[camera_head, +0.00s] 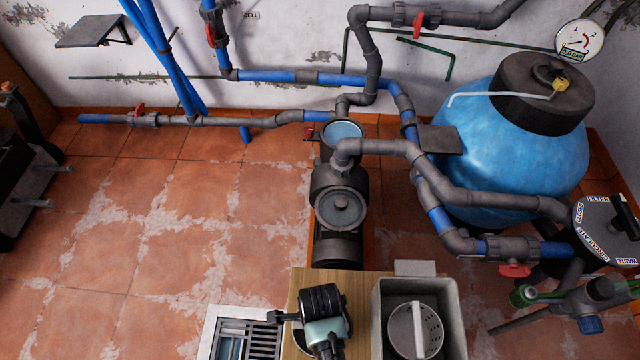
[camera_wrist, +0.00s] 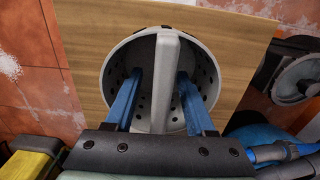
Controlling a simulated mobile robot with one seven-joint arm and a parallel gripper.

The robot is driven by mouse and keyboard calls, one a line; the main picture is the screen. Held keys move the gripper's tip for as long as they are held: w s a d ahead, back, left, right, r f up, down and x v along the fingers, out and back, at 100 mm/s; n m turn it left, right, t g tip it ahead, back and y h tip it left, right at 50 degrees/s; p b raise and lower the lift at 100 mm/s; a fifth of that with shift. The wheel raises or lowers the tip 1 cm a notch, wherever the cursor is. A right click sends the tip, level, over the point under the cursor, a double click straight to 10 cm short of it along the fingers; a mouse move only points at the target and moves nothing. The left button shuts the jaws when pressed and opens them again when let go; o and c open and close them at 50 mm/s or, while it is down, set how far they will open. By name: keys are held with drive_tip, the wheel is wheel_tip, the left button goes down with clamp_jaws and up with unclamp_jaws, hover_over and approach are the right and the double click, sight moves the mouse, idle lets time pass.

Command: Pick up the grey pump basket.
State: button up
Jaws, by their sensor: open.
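A grey basket (camera_wrist: 110,78) with small holes in its wall and a grey bar handle (camera_wrist: 166,85) across its mouth stands on a wooden board in the wrist view. My gripper (camera_wrist: 160,76) is open, with its blue fingers on either side of the handle and reaching into the basket. I see a gap between each finger and the handle. In the head view my gripper (camera_head: 322,325) is over the wooden board and hides most of this basket. A second pale grey perforated basket (camera_head: 432,325) sits in a grey tub right of the board.
The wooden board (camera_head: 365,285) and the grey tub (camera_head: 378,315) stand close together. The dark grey pump (camera_head: 340,208) with an open water-filled housing (camera_head: 342,130) lies behind them. Pipes and a blue tank (camera_head: 500,150) fill the right.

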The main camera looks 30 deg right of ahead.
clamp_jaws()
idle(0.3)
